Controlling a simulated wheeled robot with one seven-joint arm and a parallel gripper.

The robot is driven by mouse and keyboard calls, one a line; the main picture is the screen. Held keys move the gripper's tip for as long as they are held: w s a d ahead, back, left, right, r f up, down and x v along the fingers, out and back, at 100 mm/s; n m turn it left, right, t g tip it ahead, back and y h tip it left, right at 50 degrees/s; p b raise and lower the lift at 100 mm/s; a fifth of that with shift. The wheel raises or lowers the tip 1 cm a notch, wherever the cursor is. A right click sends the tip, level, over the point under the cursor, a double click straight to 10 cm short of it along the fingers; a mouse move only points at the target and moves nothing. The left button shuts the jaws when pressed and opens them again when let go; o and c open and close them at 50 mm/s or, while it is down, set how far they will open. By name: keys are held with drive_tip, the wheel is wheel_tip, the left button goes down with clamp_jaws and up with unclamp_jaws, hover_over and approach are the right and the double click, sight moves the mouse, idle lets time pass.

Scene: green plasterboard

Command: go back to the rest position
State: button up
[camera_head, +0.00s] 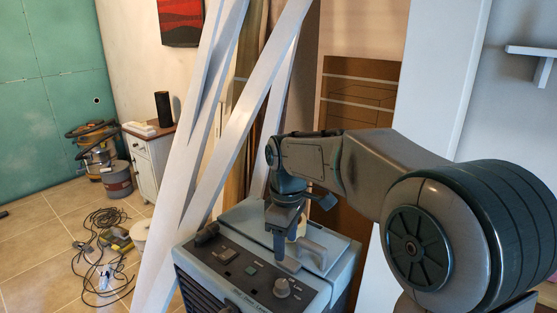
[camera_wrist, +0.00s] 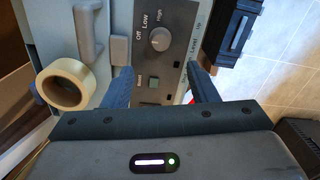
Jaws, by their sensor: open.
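My gripper (camera_head: 283,250) is at the end of my bent arm, low over the top of a blue-grey machine (camera_head: 255,292). In the wrist view my gripper (camera_wrist: 160,84) is open, its two blue fingers apart with nothing held between them. I cannot tell whether a fingertip touches the panel.
A tape roll (camera_wrist: 68,85) is left of the fingers in the wrist view. Long white boards (camera_head: 205,170) lean beside the machine. A white cabinet (camera_head: 150,160), a vacuum cleaner (camera_head: 95,145) and a tangle of black cable (camera_head: 103,222) stand or lie at left on the tiled floor.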

drive_tip(key=s+d+f+m+t, duration=0.1)
drive_tip(key=s+d+f+m, duration=0.1)
drive_tip(key=s+d+m, duration=0.4)
drive_tip(key=s+d+f+m+t, duration=0.1)
drive_tip(key=s+d+m+t, duration=0.1)
drive_tip(key=s+d+m, duration=0.5)
drive_tip(key=s, duration=0.6)
drive_tip(key=shift+f, duration=0.4)
